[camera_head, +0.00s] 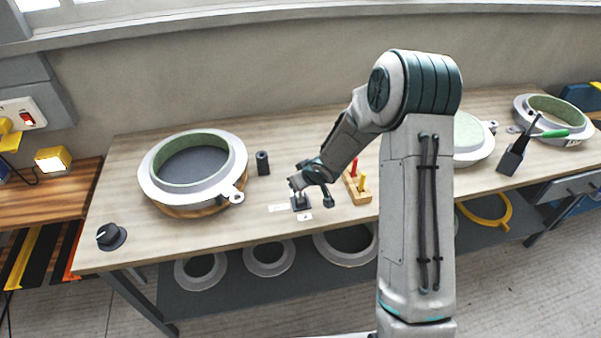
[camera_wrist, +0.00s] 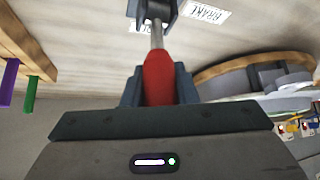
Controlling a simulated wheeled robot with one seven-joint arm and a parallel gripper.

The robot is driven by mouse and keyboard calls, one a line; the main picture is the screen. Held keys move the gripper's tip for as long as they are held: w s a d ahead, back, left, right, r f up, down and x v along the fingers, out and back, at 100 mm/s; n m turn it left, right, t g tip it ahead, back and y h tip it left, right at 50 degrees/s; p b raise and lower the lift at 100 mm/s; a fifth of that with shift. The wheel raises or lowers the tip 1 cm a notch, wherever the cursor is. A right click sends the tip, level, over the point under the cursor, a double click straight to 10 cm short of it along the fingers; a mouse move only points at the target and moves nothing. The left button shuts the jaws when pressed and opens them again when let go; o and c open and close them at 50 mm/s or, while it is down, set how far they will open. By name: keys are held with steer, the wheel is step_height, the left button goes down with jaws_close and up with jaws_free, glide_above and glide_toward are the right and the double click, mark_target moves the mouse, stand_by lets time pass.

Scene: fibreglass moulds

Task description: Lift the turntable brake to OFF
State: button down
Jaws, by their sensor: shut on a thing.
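The turntable brake is a small lever on a dark base (camera_head: 300,202) on the bench, right of the large round mould on its wooden turntable (camera_head: 170,211). In the wrist view its red handle (camera_wrist: 158,78) sits between my fingers, with a metal rod running to a dark pivot (camera_wrist: 157,10). A white "BRAKE" label (camera_wrist: 207,13) lies beside the pivot; another label is partly hidden by it. My gripper (camera_wrist: 159,90) is shut on the red handle. In the head view my gripper (camera_head: 298,185) is over the brake and hides most of the lever.
A dark cylinder (camera_head: 263,163) stands between the mould (camera_head: 153,187) and my gripper. A wooden block with red and yellow pegs (camera_head: 357,190) is close on the right. A black knob (camera_head: 111,237) is at the bench's front left. More moulds lie on the lower shelf.

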stand_by(0.4)
steer(key=c, duration=1.1)
jaws_free()
steer(key=shift+w, duration=0.1)
steer(key=shift+c, duration=0.2)
steer(key=p+v, duration=0.4)
steer(key=v, duration=0.9)
steer(key=shift+s+r+p, duration=0.2)
steer(key=shift+r+p, duration=0.1)
steer(key=shift+r, duration=0.05)
steer(key=shift+d, duration=0.1)
